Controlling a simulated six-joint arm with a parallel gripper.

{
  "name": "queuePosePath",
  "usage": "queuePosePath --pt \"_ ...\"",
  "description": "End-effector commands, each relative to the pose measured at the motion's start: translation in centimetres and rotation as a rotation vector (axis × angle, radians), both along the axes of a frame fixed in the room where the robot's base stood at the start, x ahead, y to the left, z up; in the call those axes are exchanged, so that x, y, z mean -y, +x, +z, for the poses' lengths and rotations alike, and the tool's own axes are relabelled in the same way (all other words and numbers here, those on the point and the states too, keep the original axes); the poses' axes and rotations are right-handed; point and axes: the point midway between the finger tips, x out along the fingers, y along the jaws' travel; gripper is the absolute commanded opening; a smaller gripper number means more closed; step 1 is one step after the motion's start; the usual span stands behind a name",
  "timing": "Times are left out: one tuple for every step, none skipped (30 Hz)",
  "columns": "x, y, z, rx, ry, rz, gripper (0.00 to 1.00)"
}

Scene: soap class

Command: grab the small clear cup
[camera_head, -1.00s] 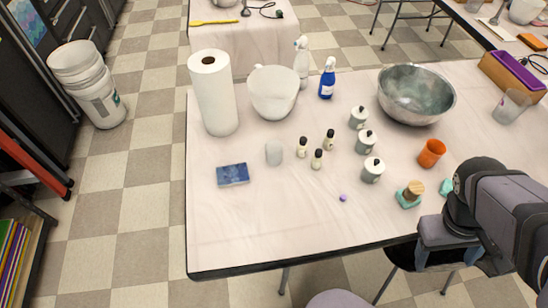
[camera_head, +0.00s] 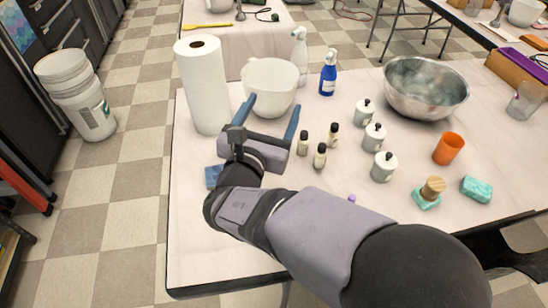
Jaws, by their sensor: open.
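My gripper (camera_head: 271,106) is open over the left part of the table, its two blue-grey fingers apart and pointing away, in front of the white bowl. The small whitish, see-through cup that stood left of the little bottles is now hidden behind my gripper. I cannot tell whether it lies between the fingers or touches them. A larger clear cup (camera_head: 523,100) stands at the far right edge of the table, well away from my gripper.
A paper towel roll (camera_head: 202,85) and white bowl (camera_head: 270,88) stand close to my gripper. Several small bottles (camera_head: 320,155) and white jars (camera_head: 383,167) are to its right. The blue sponge (camera_head: 213,176) is mostly covered by my arm. An orange cup (camera_head: 448,148) stands farther right.

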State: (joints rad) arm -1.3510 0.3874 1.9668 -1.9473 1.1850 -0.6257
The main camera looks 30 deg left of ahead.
Motion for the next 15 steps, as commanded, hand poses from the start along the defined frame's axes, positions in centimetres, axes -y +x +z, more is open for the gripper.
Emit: queuePosePath --pt "-2.1 -1.8 -0.5 0.037 -0.022 0.062 0.69" --pt "-2.0 -1.6 -1.2 0.038 -0.031 0.06 0.69" --pt "-1.7 -1.4 -2.5 0.035 -0.031 0.052 0.69" --pt "-1.7 -1.3 -3.3 0.034 -0.032 0.052 0.69" --pt "-1.7 -1.3 -4.2 0.034 -0.031 0.051 0.69" --pt "-1.6 -1.3 -5.3 0.032 -0.029 0.05 0.69" --pt "-1.6 -1.3 -6.2 0.032 -0.028 0.051 0.69" --pt "-1.6 -1.3 -7.1 0.033 -0.028 0.05 0.69" --pt "-1.6 -1.3 -8.2 0.032 -0.028 0.05 0.69" --pt "-1.6 -1.3 -9.2 0.031 -0.029 0.049 0.69" --pt "-1.6 -1.3 -10.0 0.032 -0.027 0.049 0.69" --pt "-1.6 -1.3 -11.1 0.031 -0.027 0.049 0.69" --pt "-1.6 -1.3 -12.1 0.032 -0.027 0.049 0.69" --pt "-1.5 -1.3 -12.9 0.031 -0.027 0.049 0.69" --pt "-1.5 -1.3 -14.0 0.031 -0.026 0.049 0.69"
